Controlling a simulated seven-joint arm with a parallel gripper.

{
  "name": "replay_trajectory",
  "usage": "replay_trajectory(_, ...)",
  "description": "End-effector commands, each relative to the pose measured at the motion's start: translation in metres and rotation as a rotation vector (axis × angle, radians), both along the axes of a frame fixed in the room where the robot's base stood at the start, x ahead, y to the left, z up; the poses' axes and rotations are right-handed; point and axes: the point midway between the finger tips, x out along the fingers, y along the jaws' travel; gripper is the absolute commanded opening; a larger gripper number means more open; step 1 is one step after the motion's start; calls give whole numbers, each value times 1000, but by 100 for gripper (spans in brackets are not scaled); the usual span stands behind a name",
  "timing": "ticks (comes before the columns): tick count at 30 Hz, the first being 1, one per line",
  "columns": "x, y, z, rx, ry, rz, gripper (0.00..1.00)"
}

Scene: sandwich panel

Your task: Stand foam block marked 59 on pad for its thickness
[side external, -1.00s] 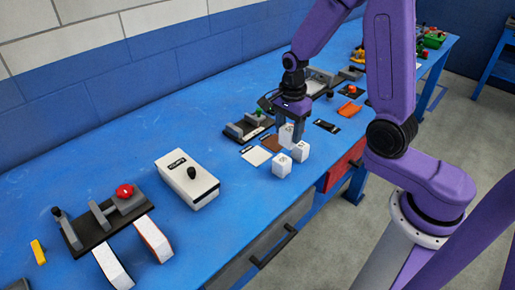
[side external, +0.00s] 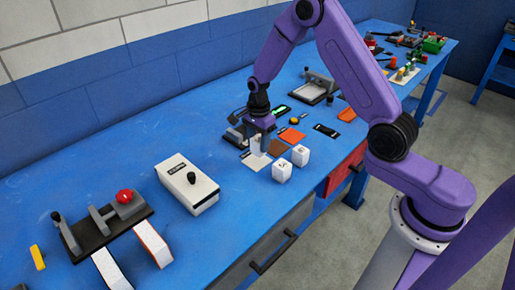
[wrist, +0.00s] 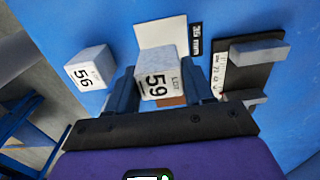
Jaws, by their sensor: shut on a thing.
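My gripper (side external: 260,150) is shut on the white foam block marked 59 (wrist: 155,85). In the wrist view the block sits between the two fingers, its number facing the camera. The white pad (wrist: 163,34) lies beyond the block, with a black label (wrist: 196,38) beside it; the block covers part of the pad's near edge. In the side view the pad (side external: 249,162) is just below and left of the fingers. I cannot tell whether the block touches the surface. A brown pad (side external: 277,147) lies to the right, and an orange pad (side external: 292,135) beyond it.
Two other white blocks (side external: 282,171) (side external: 300,155) stand close to the right of my gripper; one is marked 56 (wrist: 88,68). A dark gauge with grey jaws (wrist: 245,68) is right in the wrist view. A white box (side external: 187,184) stands left, with free blue bench between.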

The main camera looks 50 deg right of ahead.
Motion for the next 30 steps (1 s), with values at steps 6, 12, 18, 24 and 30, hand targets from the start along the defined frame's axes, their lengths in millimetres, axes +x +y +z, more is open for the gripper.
replay_trajectory(6,4,0,-26,0,3,0,17)
replay_trajectory(12,4,0,-35,0,-1,0,17)
replay_trajectory(18,4,0,-35,0,-1,0,17)
replay_trajectory(24,4,0,-38,0,0,0,71)
replay_trajectory(30,4,0,-38,0,0,0,77)
